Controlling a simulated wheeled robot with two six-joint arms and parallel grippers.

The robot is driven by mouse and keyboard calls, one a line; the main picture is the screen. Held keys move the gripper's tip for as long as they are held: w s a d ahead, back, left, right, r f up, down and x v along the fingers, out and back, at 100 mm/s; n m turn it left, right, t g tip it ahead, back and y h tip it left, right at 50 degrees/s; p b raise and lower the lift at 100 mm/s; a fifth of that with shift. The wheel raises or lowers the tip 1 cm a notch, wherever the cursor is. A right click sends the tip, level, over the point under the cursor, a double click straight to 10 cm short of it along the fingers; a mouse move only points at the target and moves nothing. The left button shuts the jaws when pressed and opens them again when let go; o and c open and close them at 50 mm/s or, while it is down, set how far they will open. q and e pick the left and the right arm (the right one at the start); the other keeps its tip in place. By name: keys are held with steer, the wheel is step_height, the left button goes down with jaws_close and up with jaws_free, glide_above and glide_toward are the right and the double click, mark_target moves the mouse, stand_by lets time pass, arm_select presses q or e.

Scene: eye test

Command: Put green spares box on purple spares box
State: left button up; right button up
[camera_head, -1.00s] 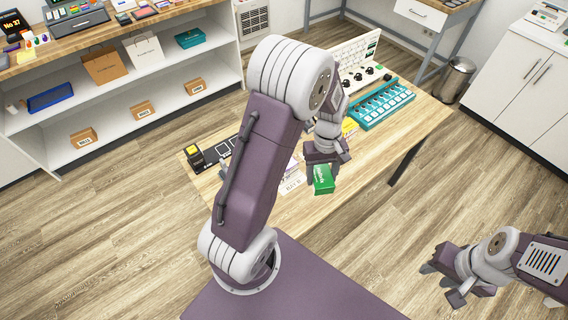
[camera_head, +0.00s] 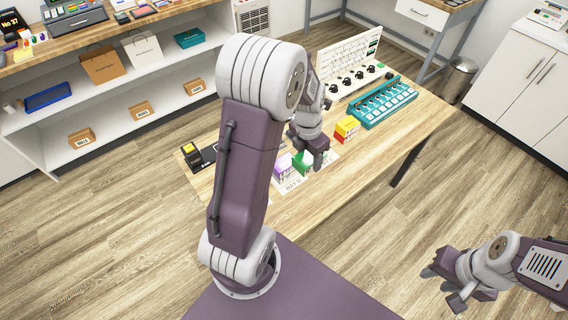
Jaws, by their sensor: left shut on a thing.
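The green spares box (camera_head: 301,163) is in my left gripper (camera_head: 309,163), low over the worktable and partly hidden by the fingers. The purple spares box (camera_head: 284,171) shows just left of the green box, on a pale printed sheet (camera_head: 290,186). In this view the two boxes nearly meet; I cannot tell whether they touch or how high the green one is. My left gripper is shut on the green box. My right gripper (camera_head: 444,288) is far off at the lower right, over the floor, with its fingers apart and empty.
Red and yellow boxes (camera_head: 347,128) stand right of my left gripper. Behind them are a teal tray (camera_head: 385,103) and a white panel with black knobs (camera_head: 350,65). The table's front right is bare.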

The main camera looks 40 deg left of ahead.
arm_select(q)
glide_above(285, 161)
steer(key=f, duration=0.7)
steer(key=shift+s+a, duration=0.1)
steer(key=shift+s, duration=0.15)
step_height(285, 161, down, 4)
steer(key=shift+r+p, duration=0.2)
steer(key=shift+p, duration=0.1)
steer(key=shift+f, duration=0.2)
steer(key=o, duration=1.5)
steer(key=shift+f, duration=0.1)
steer(key=shift+c, duration=0.2)
